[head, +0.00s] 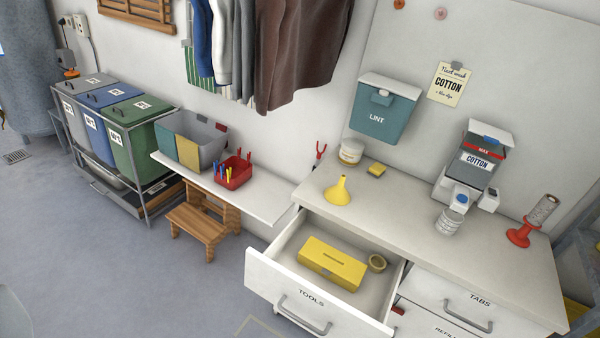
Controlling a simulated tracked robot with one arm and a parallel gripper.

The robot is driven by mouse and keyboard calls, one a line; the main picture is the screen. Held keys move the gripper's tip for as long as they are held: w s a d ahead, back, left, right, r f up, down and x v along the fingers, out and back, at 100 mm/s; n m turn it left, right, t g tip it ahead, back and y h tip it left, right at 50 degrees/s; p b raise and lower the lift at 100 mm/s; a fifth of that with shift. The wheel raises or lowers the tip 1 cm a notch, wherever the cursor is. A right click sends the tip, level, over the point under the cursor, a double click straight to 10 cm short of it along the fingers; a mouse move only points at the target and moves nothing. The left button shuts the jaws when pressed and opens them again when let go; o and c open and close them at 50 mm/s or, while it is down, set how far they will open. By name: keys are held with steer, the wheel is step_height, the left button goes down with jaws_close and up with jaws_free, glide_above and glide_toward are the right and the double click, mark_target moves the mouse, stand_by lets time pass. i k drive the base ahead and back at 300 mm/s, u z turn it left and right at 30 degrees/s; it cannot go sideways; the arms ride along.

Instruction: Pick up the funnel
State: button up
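The yellow funnel (338,195) stands on the left part of the pale countertop (395,205), wide end down and narrow spout up. It is near the counter's front left edge, just behind the open drawer. Nothing covers it. My gripper is not in view.
Behind the funnel are a jar (351,152) and a yellow sponge-like block (376,170). A dispenser (478,160) and red spool holder (522,234) stand right.

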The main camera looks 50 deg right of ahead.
mark_target(336, 194)
steer(key=z, duration=0.45)
steer(key=i, duration=1.3)
steer(key=z, duration=0.75)
